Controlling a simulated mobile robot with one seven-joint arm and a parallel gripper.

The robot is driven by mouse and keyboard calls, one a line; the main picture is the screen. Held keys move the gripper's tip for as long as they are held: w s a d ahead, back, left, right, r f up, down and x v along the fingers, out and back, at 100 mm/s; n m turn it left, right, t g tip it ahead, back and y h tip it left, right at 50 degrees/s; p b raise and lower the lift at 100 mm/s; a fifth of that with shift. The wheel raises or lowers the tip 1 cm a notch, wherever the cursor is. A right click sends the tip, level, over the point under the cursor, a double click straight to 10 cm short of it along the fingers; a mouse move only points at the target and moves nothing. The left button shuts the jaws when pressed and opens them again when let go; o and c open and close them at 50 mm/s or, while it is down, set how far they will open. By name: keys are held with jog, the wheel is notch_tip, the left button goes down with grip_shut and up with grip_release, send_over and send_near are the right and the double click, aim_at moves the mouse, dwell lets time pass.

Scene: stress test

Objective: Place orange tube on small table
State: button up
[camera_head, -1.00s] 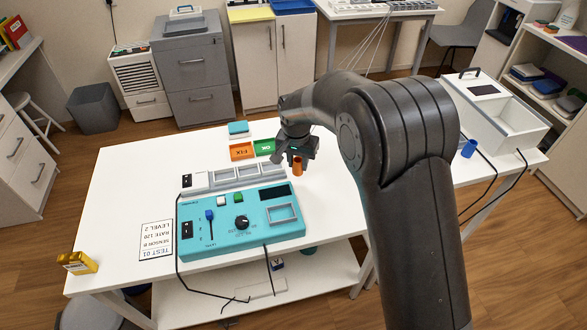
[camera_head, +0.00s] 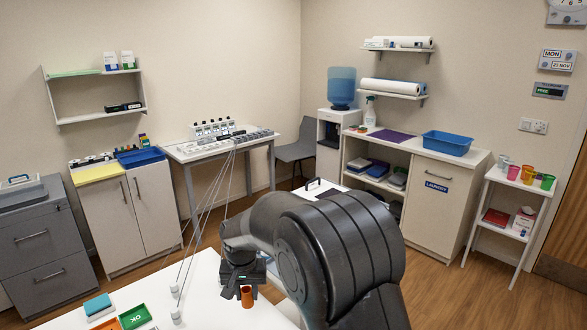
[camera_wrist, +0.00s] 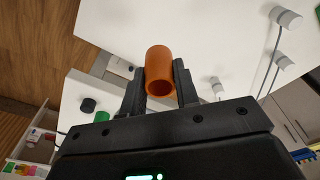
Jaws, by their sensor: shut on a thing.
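The orange tube (camera_head: 247,297) is held in my gripper (camera_head: 244,284) above the white worktop in the head view. In the wrist view the tube (camera_wrist: 160,62) sits between the two dark fingers of my gripper (camera_wrist: 158,80), with its open end facing the camera. The fingers are shut on it. A small white table (camera_head: 512,185) with a lower shelf stands at the far right of the head view, well away from my gripper. Its top carries several coloured cups (camera_head: 528,174).
The white worktop (camera_head: 205,300) under my gripper holds a green tray (camera_head: 135,317) and cords with white ends. A cabinet with a blue bin (camera_head: 447,143) stands left of the small table. Wood floor shows between worktop and cabinet.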

jog(key=w+d, duration=0.1)
jog(key=d, duration=0.4)
jog(key=w+d+m, duration=0.1)
jog(key=w+d, duration=0.1)
jog(key=d, duration=0.3)
jog(key=w+d+m, duration=0.1)
jog(key=d, duration=0.4)
jog(key=shift+w+f, duration=0.2)
jog(key=shift+w, duration=0.05)
jog(key=d+m, duration=0.2)
jog(key=d, duration=1.2)
jog(key=s+f+n, duration=0.2)
jog(key=s+f, duration=0.2)
jog(key=f, duration=0.5)
jog(key=s+f+n, duration=0.1)
jog(key=s+f, duration=0.2)
jog(key=f, duration=0.5)
notch_tip(320, 180, up, 28)
jog(key=w+a+n, duration=0.1)
jog(key=w+a, duration=0.5)
jog(key=w, duration=0.7)
jog(key=w+a+n, duration=0.1)
jog(key=w+a, duration=0.5)
jog(key=w, duration=0.7)
jog(key=shift+w+a+f, duration=0.1)
jog(key=shift+f, duration=2.95)
jog(key=shift+w+a+f, duration=0.1)
jog(key=shift+f, duration=2.95)
jog(key=shift+f, duration=0.3)
jog(key=o, duration=1.1)
